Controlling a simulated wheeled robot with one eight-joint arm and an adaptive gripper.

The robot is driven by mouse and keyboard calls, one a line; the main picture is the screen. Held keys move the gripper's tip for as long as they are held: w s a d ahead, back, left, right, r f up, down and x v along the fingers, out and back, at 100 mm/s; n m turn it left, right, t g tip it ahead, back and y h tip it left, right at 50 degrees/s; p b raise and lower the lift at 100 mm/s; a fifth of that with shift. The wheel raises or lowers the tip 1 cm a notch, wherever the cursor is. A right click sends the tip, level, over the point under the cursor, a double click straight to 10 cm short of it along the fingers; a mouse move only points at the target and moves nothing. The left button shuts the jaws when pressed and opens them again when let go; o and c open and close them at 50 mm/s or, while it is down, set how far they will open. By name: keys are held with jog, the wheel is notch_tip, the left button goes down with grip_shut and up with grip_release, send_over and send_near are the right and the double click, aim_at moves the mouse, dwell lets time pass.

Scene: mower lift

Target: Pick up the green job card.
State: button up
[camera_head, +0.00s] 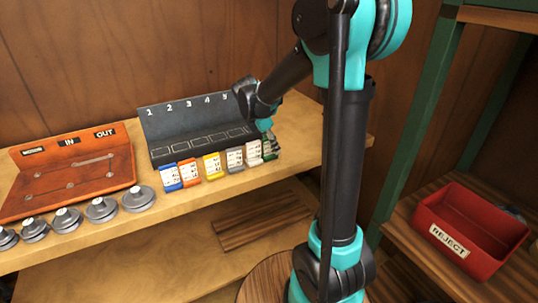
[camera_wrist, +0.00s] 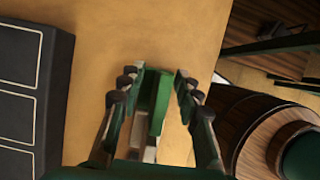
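The green job card (camera_wrist: 158,102) stands edge-up between my two fingers in the wrist view, close to the left finger and with a gap to the right one. In the head view it is the rightmost of the card row, mostly hidden by my gripper (camera_head: 268,138); only a green sliver (camera_head: 268,156) shows. My gripper (camera_wrist: 161,76) is open, with its fingers on either side of the card. I cannot tell whether the left finger touches it.
The white card (camera_head: 253,153) stands just left of the green one, beyond it grey, yellow, orange and blue cards. A dark numbered rack (camera_head: 196,113) is behind them on the wooden bench (camera_head: 305,130). A red REJECT bin (camera_head: 462,215) is at right. Grey discs (camera_head: 101,208) line the front left.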

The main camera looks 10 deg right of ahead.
jog(key=shift+f, duration=0.15)
grip_shut()
dwell(0.4)
